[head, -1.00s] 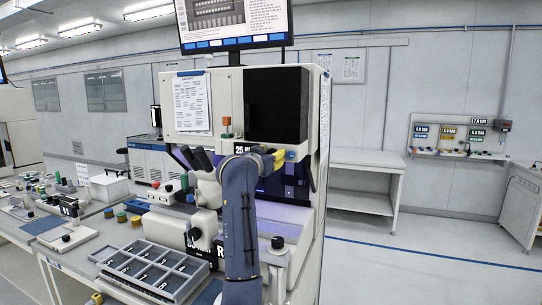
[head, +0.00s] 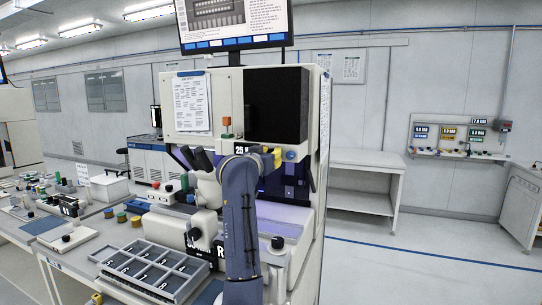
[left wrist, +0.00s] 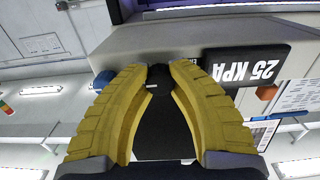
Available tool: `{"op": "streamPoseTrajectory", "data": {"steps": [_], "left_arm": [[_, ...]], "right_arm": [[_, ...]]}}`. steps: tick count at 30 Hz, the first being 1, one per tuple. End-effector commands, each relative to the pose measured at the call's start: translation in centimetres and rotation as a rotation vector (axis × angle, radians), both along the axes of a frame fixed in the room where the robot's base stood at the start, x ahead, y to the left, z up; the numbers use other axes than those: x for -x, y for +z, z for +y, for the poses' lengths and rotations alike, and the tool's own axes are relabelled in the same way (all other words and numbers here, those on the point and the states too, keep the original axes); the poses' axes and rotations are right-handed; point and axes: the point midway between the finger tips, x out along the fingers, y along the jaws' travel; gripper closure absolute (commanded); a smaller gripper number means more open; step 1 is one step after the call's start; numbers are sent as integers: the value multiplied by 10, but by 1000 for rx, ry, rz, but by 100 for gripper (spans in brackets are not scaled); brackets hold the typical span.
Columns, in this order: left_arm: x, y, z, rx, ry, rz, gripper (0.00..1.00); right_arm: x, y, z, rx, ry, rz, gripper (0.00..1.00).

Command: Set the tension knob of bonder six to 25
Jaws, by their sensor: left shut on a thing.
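The bonder (head: 222,100) stands in the middle of the head view, a tall cream machine with a dark front panel. A black display (head: 243,149) on it reads 25 and is partly hidden by my arm. In the left wrist view the display (left wrist: 245,65) reads 25 KPA, upside down. My left gripper (head: 277,157), with yellow ribbed fingers, is at the bonder's front beside that display. In the left wrist view my left gripper (left wrist: 159,82) is shut on a small black knob (left wrist: 158,72), one finger on each side. The knob's pointer cannot be made out. My right gripper is not in view.
A grey divided tray (head: 150,270) sits on the bench at the front left. A monitor (head: 235,22) hangs above the bonder. A blue button (head: 290,156) lies just right of my gripper. A white shelf table (head: 365,160) and open floor are to the right.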

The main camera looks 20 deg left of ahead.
Motion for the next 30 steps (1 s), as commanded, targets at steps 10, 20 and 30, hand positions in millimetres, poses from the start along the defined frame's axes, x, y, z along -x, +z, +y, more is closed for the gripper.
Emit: {"op": "streamPoseTrajectory", "data": {"steps": [10, 20, 30], "left_arm": [[0, -1, 0, -1, 0, 2, 61], [8, 0, 1, -1, 0, 0, 61], [60, -1, 5, -2, 1, -1, 61]], "right_arm": [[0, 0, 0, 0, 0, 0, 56], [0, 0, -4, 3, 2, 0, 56], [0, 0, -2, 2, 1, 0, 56]]}}
